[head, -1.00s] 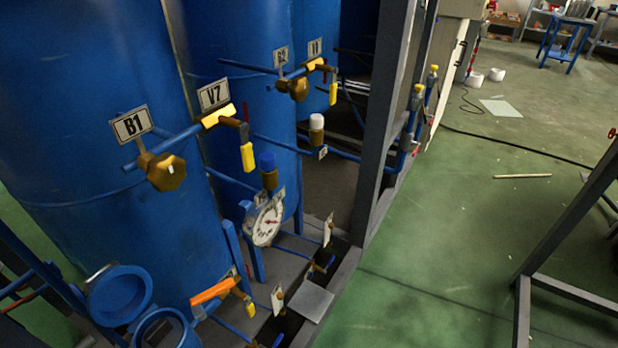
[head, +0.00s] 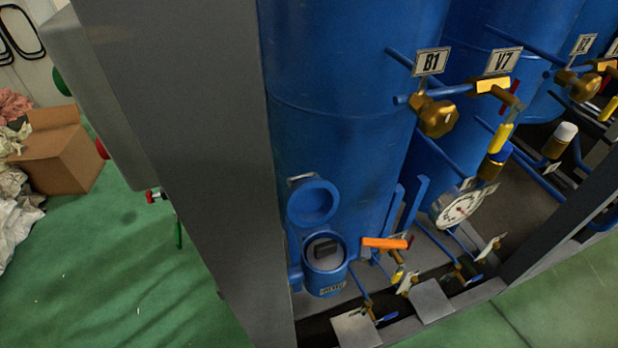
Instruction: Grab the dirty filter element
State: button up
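A blue filter housing (head: 325,273) stands low in front of the blue tank, at the lower middle of the head view. Its round blue lid (head: 313,203) is swung up and open above it. Inside the housing sits a dark grey block-like piece (head: 325,249), which looks like the filter element; how dirty it is I cannot tell. My gripper is not in view.
Blue tanks (head: 345,90) with valves tagged B1 (head: 431,62) and V7 (head: 502,61) rise behind. An orange valve handle (head: 386,243) and a gauge (head: 461,208) lie right of the housing. A grey post (head: 190,150) stands left. A cardboard box (head: 62,150) sits far left.

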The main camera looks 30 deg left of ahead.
aim_at(323, 254)
jog(key=j+z, duration=0.1)
jog(key=j, duration=0.45)
jog(key=k+j+z, duration=0.15)
jog(key=j, duration=0.35)
jog(key=j+z, duration=0.1)
jog(key=j, duration=0.45)
jog(key=k+j+z, duration=0.15)
jog(key=j, duration=0.35)
jog(key=k+j+z, duration=0.1)
jog(key=j, duration=0.4)
jog(key=j+z, duration=0.25)
jog(key=j, duration=1.1)
